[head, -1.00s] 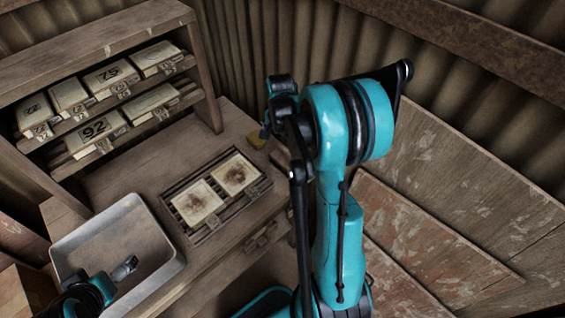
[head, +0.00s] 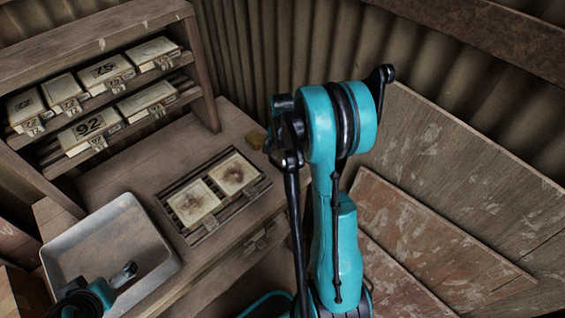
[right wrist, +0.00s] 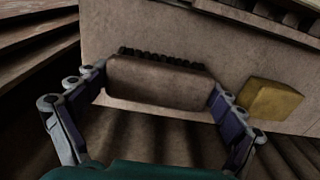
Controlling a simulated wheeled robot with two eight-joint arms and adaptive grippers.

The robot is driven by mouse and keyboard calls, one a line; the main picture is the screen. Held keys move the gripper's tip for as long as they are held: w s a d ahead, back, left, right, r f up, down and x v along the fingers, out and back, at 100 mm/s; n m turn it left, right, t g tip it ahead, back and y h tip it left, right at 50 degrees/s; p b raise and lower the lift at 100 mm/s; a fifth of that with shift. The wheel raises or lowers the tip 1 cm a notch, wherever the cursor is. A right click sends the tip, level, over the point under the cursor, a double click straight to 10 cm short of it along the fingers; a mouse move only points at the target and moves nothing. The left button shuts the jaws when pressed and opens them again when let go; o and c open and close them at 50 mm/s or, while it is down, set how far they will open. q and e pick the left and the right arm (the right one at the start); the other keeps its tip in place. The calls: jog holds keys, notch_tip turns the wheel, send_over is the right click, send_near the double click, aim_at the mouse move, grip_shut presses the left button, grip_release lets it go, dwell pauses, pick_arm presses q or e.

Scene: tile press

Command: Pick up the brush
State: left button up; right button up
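The brush (right wrist: 160,82), a brown block with a row of dark bristles along its far edge, shows in the right wrist view over the edge of the wooden worktop. My right gripper (right wrist: 158,84) has its fingers spread, one at each end of the brush. I cannot tell whether they touch it. In the head view my right arm hides the brush and the right fingers. My left gripper (head: 124,275) is over the metal tray at the lower left. Its opening is not clear.
A press frame (head: 212,223) holds two tiles. The grey tray (head: 160,262) stands at left. A shelf (head: 204,85) with numbered boxes is behind.

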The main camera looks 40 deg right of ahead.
aim_at(285, 158)
jog(key=shift+c, duration=1.3)
jog(key=shift+r, duration=0.15)
jog(key=shift+r, duration=0.35)
jog(key=r, duration=0.1)
jog(key=r+p, duration=0.2)
jog(key=r, duration=0.1)
jog(key=shift+s+d, duration=0.3)
jog(key=s+d+r+p, duration=0.3)
jog(key=s+d+r, duration=0.3)
jog(key=s+d, duration=0.1)
jog(key=shift+s, duration=0.65)
jog(key=shift+o, duration=1.4)
jog(key=shift+a, duration=0.1)
jog(key=shift+c, duration=0.5)
